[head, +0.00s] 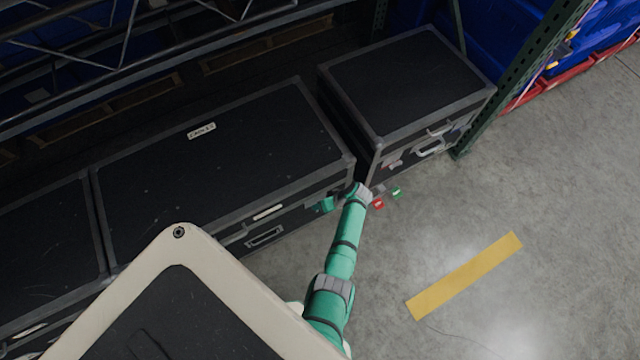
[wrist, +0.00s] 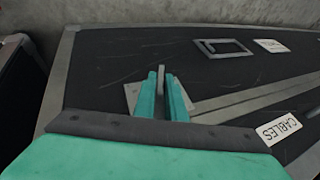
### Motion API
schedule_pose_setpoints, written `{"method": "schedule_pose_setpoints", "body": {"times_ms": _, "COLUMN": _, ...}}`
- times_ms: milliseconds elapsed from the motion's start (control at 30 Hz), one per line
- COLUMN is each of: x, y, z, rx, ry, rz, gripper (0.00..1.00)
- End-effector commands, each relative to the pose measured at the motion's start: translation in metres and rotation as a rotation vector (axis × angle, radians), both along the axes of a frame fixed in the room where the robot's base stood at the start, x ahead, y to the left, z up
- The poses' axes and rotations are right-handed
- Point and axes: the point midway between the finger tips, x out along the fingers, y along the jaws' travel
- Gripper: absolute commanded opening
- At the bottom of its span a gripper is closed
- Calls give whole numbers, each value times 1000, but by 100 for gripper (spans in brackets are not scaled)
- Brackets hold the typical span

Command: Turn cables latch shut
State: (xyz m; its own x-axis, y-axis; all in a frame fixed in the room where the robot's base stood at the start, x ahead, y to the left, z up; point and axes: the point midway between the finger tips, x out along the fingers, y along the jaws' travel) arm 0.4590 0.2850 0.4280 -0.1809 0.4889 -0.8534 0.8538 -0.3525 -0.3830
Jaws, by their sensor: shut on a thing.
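In the wrist view the label (wrist: 279,129) shows on the case at lower right. My gripper (head: 328,204) is at the right end of the case's front face. In the wrist view my gripper (wrist: 163,97) has its two teal fingers shut on the latch, a thin grey tab (wrist: 161,78) standing between them. A pale latch plate (wrist: 131,96) shows beside the fingers. The latch's lower part is hidden by the fingers.
Another black case (head: 405,80) stands close on the right, and one more (head: 45,235) on the left. A green rack post (head: 520,80) stands at the right. Small red (head: 378,204) and green (head: 397,192) items show beside my wrist. Open floor with yellow tape (head: 465,275) lies in front.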

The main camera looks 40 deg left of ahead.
Motion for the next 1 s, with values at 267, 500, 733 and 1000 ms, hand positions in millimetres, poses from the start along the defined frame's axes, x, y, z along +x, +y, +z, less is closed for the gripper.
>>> {"method": "schedule_pose_setpoints", "body": {"times_ms": 267, "x": 3, "y": 0, "z": 0, "rx": 46, "ry": 108, "rz": -2, "gripper": 0}}
{"method": "schedule_pose_setpoints", "body": {"times_ms": 500, "x": 4, "y": 0, "z": 0, "rx": 74, "ry": 175, "rz": -1, "gripper": 0}}
{"method": "schedule_pose_setpoints", "body": {"times_ms": 733, "x": 3, "y": 0, "z": -1, "rx": 91, "ry": 218, "rz": -1, "gripper": 0}}
{"method": "schedule_pose_setpoints", "body": {"times_ms": 1000, "x": 3, "y": 0, "z": -1, "rx": 101, "ry": 242, "rz": 0, "gripper": 0}}
